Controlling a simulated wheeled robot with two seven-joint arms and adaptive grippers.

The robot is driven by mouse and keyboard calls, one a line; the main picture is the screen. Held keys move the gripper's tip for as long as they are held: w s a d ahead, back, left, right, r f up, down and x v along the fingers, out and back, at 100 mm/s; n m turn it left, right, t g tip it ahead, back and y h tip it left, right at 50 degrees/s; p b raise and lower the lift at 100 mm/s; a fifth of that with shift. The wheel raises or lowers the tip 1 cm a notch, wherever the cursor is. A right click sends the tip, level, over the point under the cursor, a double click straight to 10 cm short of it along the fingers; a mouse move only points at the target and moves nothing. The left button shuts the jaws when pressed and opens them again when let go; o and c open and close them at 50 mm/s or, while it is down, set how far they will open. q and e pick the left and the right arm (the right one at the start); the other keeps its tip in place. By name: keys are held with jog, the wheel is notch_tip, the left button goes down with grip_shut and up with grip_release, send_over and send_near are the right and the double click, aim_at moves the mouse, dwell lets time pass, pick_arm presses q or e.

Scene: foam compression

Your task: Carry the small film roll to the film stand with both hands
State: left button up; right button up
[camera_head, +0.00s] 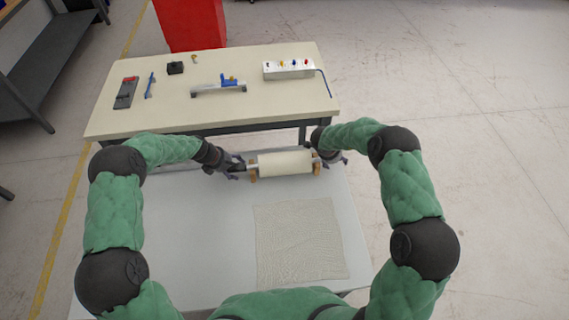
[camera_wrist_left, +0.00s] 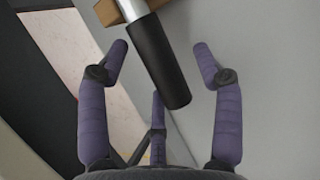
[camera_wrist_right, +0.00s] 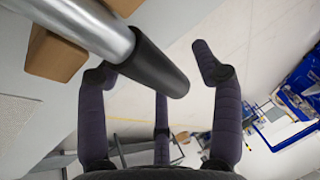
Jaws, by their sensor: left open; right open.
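The small film roll (camera_head: 284,164) is a cream cylinder lying across wooden supports (camera_head: 253,173) at the far edge of the near white table. Metal shaft ends with black grips stick out on both sides. My left gripper (camera_head: 235,167) is open at the left end, and the black grip (camera_wrist_left: 160,62) lies between its spread fingers. My right gripper (camera_head: 331,158) is open at the right end, with the other black grip (camera_wrist_right: 152,68) between its fingers. A low grey stand with blue parts (camera_head: 219,87) is on the far table; I cannot tell if it is the film stand.
The far cream table (camera_head: 180,113) also holds a white box with coloured knobs (camera_head: 289,69), a grey-and-red tool (camera_head: 126,92) and a black block (camera_head: 175,68). A textured sheet (camera_head: 300,240) lies on the near white table (camera_head: 170,235). A red bin (camera_head: 190,25) stands behind.

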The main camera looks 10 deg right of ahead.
pick_arm(q)
jog(key=shift+f, duration=0.1)
pick_arm(e)
jog(key=shift+f, duration=0.1)
pick_arm(q)
grip_shut()
pick_arm(e)
grip_shut()
pick_arm(q)
jog(key=shift+w+r, duration=0.15)
jog(key=shift+r, duration=0.1)
pick_arm(e)
jog(key=shift+w+r, duration=0.15)
jog(key=shift+r, duration=0.1)
